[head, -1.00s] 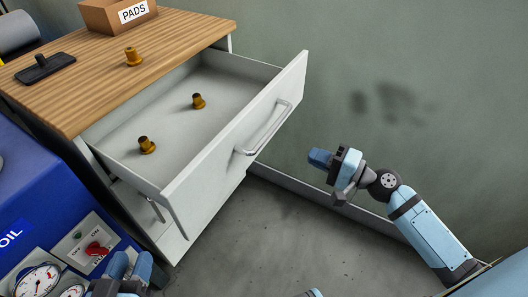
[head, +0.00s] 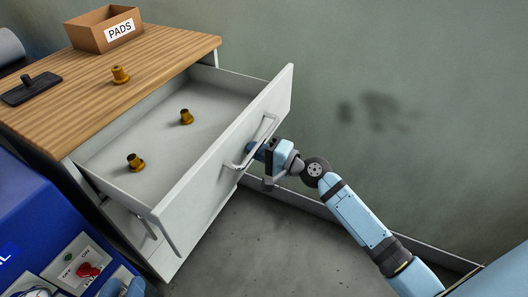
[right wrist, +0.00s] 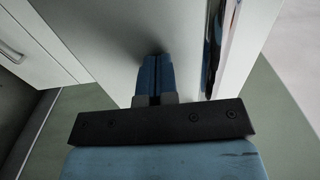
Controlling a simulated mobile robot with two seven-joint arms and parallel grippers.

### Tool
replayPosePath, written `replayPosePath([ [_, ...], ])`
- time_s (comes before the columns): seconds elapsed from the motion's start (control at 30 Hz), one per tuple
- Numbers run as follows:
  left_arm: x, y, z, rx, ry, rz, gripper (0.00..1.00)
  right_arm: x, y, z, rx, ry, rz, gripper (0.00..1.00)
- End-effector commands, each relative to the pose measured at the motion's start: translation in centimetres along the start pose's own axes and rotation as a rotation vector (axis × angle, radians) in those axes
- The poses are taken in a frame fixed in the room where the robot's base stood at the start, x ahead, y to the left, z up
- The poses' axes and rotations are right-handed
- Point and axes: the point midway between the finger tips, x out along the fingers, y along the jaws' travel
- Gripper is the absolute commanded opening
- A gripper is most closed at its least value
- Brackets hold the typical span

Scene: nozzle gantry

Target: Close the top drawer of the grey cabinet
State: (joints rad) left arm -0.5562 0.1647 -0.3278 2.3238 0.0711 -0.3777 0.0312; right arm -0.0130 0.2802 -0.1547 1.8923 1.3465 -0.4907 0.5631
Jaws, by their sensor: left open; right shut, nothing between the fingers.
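The top drawer (head: 192,190) of the grey cabinet (head: 166,264) is pulled well out, with two brass nozzles (head: 186,117) (head: 135,162) lying apart inside it. Its bar handle (head: 262,144) is on the front panel. My right gripper (head: 254,149) is shut and empty, its fingertips at the drawer front near the handle. In the right wrist view the blue fingers (right wrist: 155,77) point at the pale panel, close to or touching it; I cannot tell which. The handle shows beside them at the right. My left gripper (head: 128,288) is at the bottom edge, mostly cut off.
The wooden top carries a PADS box (head: 104,29), a brass nozzle (head: 120,75) and a black tray-like item (head: 31,89). A blue machine (head: 38,221) with a red switch stands at the left. The floor (head: 255,245) before the drawer is clear.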

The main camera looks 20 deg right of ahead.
Motion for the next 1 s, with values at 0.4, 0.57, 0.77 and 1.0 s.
replayPosePath([
  [0.4,0.0,0.1,-0.1,-0.001,0.002,0.001,0.43,0.3,-0.1,0.0,0.0,0.0,-0.001,0.0],
  [0.57,0.0,0.0,-0.1,0.001,-0.003,0.0,0.43,2.0,-0.2,0.0,0.001,-0.001,-0.002,0.0],
  [0.77,-0.2,-0.3,0.2,0.006,-0.02,-0.009,0.43,6.1,-0.3,0.0,-0.001,-0.001,-0.005,0.0],
  [1.0,-0.3,-0.3,1.1,-0.004,-0.022,-0.009,0.43,12.8,-0.1,0.0,0.001,-0.002,-0.004,0.0],
])
